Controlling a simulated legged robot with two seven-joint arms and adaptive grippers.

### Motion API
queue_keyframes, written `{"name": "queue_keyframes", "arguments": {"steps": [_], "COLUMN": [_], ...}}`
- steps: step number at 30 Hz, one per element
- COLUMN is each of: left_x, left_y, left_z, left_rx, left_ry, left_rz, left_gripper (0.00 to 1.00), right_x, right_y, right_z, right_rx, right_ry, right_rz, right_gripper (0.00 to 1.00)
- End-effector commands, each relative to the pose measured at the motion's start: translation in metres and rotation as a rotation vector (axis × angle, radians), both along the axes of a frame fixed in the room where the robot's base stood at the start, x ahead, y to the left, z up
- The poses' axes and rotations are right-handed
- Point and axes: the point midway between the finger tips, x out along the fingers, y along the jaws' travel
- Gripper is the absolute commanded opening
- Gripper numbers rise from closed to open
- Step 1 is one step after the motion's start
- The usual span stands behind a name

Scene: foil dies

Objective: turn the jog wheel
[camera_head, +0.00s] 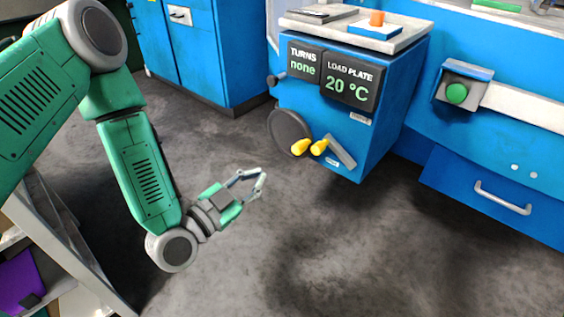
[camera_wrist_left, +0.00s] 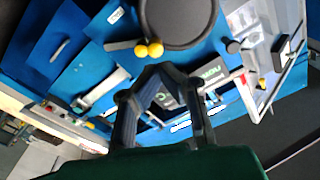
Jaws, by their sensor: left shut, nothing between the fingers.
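The jog wheel (camera_head: 287,129) is a dark grey disc on the side of a blue machine. A yellow knob (camera_head: 299,149) sits at its lower edge. The wheel also shows at the top of the left wrist view (camera_wrist_left: 180,22). My left gripper (camera_head: 263,178) is left of and below the wheel, apart from it, over bare floor in the picture. Its fingertips are together with nothing between them. In the left wrist view the closed fingers (camera_wrist_left: 163,70) point toward the wheel. My right gripper is not in view.
A second yellow knob (camera_head: 319,147) on a grey lever (camera_head: 340,152) is close beside the wheel's knob. A display (camera_head: 304,61) reads "TURNS none"; another (camera_head: 350,82) reads "LOAD PLATE 20 °C". A green button (camera_head: 456,93) is at right. Floor below is clear.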

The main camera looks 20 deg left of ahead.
Motion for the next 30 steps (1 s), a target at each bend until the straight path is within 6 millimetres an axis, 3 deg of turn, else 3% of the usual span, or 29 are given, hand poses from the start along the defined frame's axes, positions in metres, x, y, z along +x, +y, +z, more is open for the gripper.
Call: {"name": "queue_keyframes", "arguments": {"steps": [17,30], "left_x": [0.021,0.025], "left_y": [0.006,0.008], "left_z": [-0.041,-0.072], "left_rx": [-1.551,-2.661], "left_ry": [0.481,0.985], "left_rz": [-0.146,-0.346], "left_gripper": [0.0,0.0], "right_x": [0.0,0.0], "right_y": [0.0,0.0], "right_z": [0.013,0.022], "right_rx": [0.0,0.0], "right_ry": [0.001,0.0], "right_rz": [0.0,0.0], "right_gripper": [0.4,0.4]}}
